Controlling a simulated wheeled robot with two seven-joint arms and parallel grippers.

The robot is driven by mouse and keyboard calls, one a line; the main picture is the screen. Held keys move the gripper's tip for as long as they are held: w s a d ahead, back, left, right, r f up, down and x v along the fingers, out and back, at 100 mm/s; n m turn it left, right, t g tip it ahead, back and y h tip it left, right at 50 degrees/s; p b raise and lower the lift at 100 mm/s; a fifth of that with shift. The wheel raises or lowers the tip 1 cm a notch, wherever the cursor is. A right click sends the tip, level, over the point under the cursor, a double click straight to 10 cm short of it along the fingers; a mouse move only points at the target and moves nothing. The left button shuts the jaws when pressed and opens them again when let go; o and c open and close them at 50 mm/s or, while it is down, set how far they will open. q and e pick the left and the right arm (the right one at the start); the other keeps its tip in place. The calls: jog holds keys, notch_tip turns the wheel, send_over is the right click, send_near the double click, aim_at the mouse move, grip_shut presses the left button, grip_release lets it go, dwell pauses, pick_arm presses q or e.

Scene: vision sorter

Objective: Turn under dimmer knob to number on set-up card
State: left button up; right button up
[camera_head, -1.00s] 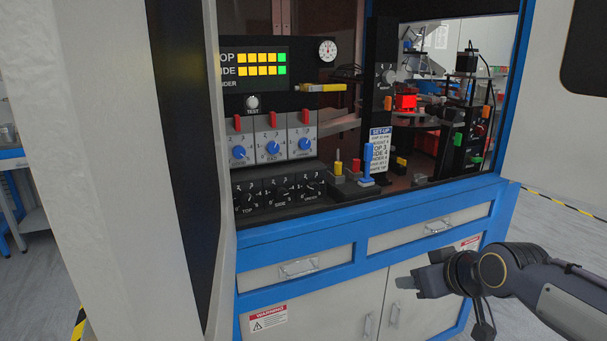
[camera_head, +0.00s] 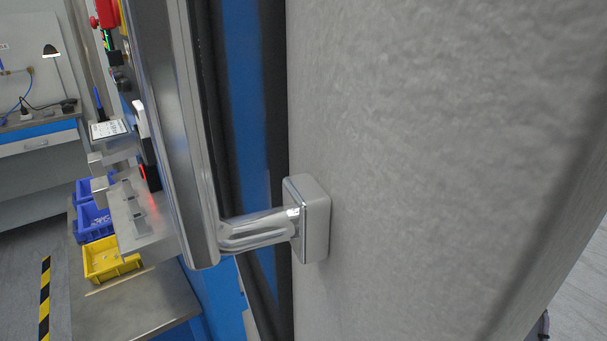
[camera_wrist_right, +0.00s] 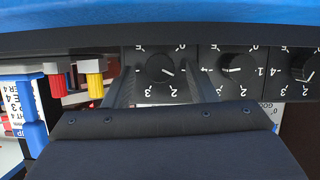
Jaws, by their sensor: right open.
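In the right wrist view, upside down, a row of black dimmer knobs runs along a dark panel. The under dimmer knob (camera_wrist_right: 161,68), leftmost there, has a white pointer aimed to the lower right, roughly between 1 and 2. My right gripper (camera_wrist_right: 160,84) is open, with one finger on each side of this knob; contact cannot be told. The set-up card (camera_wrist_right: 10,98) shows partly at the left edge, inverted, with its under number hard to read. My left gripper is not in view.
The middle knob (camera_wrist_right: 232,68) is close beside the right finger; another knob (camera_wrist_right: 305,68) lies further right. In the head view, a large grey panel (camera_head: 450,150) with a metal handle (camera_head: 255,232) blocks the right side.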

jog(key=shift+x, duration=0.75)
jog(key=c, duration=1)
jog(key=shift+d+m+g+y, duration=0.1)
jog(key=shift+m+g+y, duration=0.35)
jog(key=shift+m, duration=0.25)
jog(key=shift+w+d+f+m+g+y, duration=0.1)
jog(key=shift+m+g+y, duration=0.25)
jog(key=shift+m+y, duration=0.95)
jog(key=shift+m+h, duration=0.25)
jog(key=shift+m, duration=0.15)
